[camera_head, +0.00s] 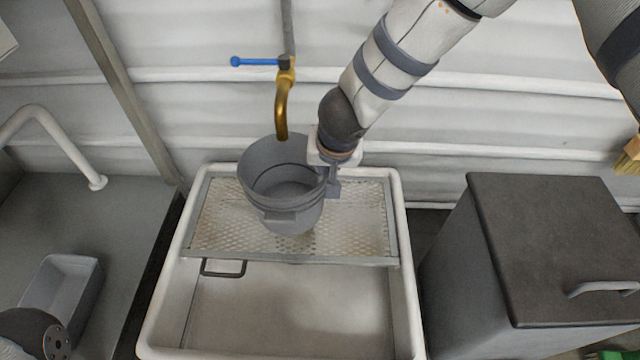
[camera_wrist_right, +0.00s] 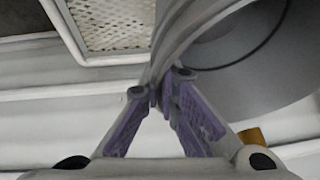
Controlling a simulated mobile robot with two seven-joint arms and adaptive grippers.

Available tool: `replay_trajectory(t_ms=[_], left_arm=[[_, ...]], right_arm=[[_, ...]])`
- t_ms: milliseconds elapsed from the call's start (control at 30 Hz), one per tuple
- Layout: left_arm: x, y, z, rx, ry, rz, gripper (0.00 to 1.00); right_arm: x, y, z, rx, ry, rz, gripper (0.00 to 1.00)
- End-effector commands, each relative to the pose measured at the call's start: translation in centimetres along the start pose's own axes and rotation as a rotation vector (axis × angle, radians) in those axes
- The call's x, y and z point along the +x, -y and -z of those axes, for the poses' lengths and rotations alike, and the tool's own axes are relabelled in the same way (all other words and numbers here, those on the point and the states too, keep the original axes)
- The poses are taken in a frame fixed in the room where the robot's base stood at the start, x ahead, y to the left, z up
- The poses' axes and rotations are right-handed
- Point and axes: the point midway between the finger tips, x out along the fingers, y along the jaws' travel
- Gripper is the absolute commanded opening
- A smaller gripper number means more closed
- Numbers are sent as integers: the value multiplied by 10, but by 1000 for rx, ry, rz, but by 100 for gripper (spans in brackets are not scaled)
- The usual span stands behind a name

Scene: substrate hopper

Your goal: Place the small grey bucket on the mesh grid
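The small grey bucket (camera_head: 282,190) is upright over the mesh grid (camera_head: 350,220), below the brass tap. My right gripper (camera_head: 328,180) is at the bucket's right side, shut on its rim. In the right wrist view the purple-padded fingers of the gripper (camera_wrist_right: 168,88) meet at the rim of the bucket (camera_wrist_right: 235,60), and part of the mesh grid (camera_wrist_right: 112,22) shows beyond. I cannot tell whether the bucket's base touches the grid or hangs just above it. My left gripper is not in view.
The grid spans the back of a white sink (camera_head: 150,325) with an open basin in front. A brass tap (camera_head: 282,105) with a blue lever hangs close behind the bucket. A dark lidded bin (camera_head: 545,240) stands right; a grey tub (camera_head: 62,285) sits left.

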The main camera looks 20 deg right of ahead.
Motion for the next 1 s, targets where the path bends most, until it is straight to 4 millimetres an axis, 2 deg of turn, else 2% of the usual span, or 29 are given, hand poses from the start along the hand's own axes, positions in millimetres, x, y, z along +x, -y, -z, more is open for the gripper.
replay_trajectory(t_ms=[33, 100, 367, 500, 867, 967, 1000], left_arm=[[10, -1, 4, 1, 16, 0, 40], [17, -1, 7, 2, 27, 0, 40], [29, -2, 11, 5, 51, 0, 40], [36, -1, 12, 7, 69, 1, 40], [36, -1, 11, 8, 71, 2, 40], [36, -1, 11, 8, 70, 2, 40], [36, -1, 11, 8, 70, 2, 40]], right_arm=[[25, -2, -2, 1, 9, -3, 0], [43, -2, 3, 1, 9, -4, 0], [72, -1, 14, 1, 6, -2, 0], [97, -4, 4, -4, 8, -3, 0], [100, -4, 3, -2, 3, 0, 0], [100, -4, 3, -2, 3, -1, 23], [99, -4, 3, -2, 3, -1, 25]])
